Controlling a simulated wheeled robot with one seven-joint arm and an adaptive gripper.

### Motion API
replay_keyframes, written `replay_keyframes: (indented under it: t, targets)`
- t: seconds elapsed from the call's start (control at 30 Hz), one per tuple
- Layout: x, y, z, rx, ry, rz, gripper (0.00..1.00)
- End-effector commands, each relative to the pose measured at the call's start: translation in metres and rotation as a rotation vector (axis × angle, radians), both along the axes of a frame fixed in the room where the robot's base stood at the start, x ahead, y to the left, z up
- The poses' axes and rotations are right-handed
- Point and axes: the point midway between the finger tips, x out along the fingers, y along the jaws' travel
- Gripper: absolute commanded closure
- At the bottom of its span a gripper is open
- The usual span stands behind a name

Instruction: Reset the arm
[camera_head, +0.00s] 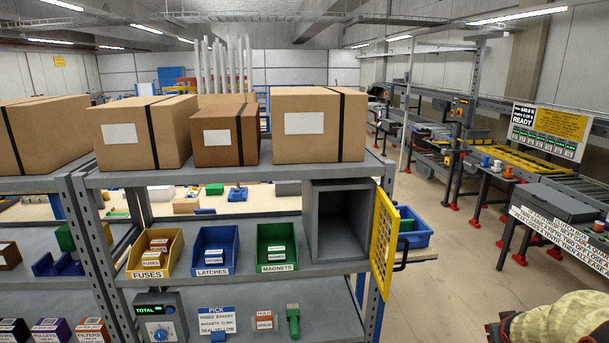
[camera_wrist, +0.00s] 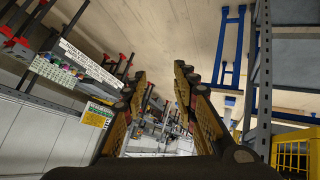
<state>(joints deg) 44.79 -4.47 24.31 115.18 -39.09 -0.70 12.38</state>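My gripper (camera_wrist: 161,72) shows in the wrist view with its two yellow-and-black fingers apart and nothing between them. The picture there is tilted, with floor and distant equipment beyond the fingers. In the head view a pale-covered part of my arm (camera_head: 560,320) shows at the lower right corner, right of the shelf rack and apart from it. The fingers cannot be made out clearly in that view.
A grey shelf rack (camera_head: 233,178) holds cardboard boxes, bins and an open grey cabinet (camera_head: 343,222). Its yellow mesh door (camera_head: 384,240) swings out toward my arm's side. A blue crate (camera_head: 414,232) stands behind. Conveyors (camera_head: 540,165) line the right; the floor between is clear.

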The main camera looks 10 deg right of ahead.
Motion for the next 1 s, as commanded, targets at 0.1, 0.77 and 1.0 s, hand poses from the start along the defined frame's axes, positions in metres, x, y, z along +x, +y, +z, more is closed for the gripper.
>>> replay_keyframes:
  t: [0.1,0.77,1.0]
  targets:
    - [-0.036,0.056,0.002,0.066,0.117,-0.062,0.71]
    - [-0.169,0.404,0.039,0.391,0.205,0.291,0.71]
    - [-0.169,0.428,0.049,0.369,0.171,0.390,0.71]
